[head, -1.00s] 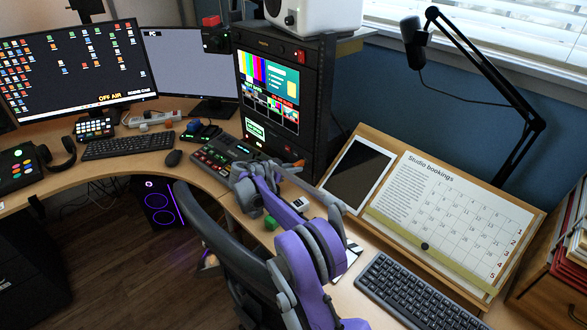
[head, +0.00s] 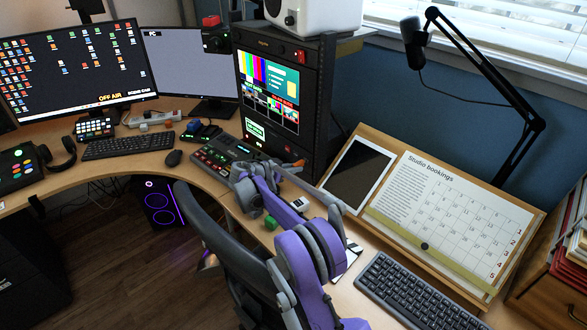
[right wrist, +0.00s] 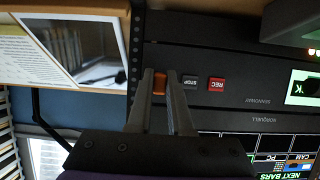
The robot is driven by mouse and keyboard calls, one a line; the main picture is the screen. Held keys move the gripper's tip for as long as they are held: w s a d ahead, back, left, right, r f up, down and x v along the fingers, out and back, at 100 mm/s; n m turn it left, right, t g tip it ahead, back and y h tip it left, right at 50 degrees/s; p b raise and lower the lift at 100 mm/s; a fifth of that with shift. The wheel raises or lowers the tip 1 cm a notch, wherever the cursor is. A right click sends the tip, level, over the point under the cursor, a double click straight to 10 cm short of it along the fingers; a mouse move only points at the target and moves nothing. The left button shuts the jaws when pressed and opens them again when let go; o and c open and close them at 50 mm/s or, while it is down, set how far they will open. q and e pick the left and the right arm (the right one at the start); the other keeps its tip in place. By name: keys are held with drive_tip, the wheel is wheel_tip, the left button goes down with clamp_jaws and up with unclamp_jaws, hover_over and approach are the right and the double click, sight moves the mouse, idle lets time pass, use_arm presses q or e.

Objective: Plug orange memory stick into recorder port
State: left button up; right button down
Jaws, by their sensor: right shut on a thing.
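The orange memory stick (right wrist: 159,84) is between the fingertips of my right gripper (right wrist: 163,88) in the right wrist view. The gripper is shut on it, in front of the recorder's dark front panel (right wrist: 240,58). The stick is left of the grey STOP button (right wrist: 190,81) and the red REC button (right wrist: 217,84). The port does not show, and I cannot tell whether the stick's end is in it. In the head view, a bit of orange (head: 299,163) shows by my right gripper (head: 291,168), low at the rack. My left gripper is not in view.
The equipment rack (head: 318,105) stands behind my right gripper. A switcher panel (head: 222,155) lies left of it, and a tablet (head: 358,172) leans on the board to its right. A small green block (head: 270,222), a keyboard (head: 420,294) and an office chair (head: 215,240) are nearer.

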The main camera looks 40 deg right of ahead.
drive_tip(key=shift+d, duration=0.55)
idle(0.4)
drive_tip(key=c, duration=0.8)
unclamp_jaws()
drive_tip(key=shift+o, duration=0.2)
drive_tip(key=w+v, duration=0.1)
drive_tip(key=v, duration=0.9)
drive_tip(key=shift+s+a+r, duration=0.15)
drive_tip(key=shift+s+a, duration=0.2)
drive_tip(key=shift+s, duration=0.1)
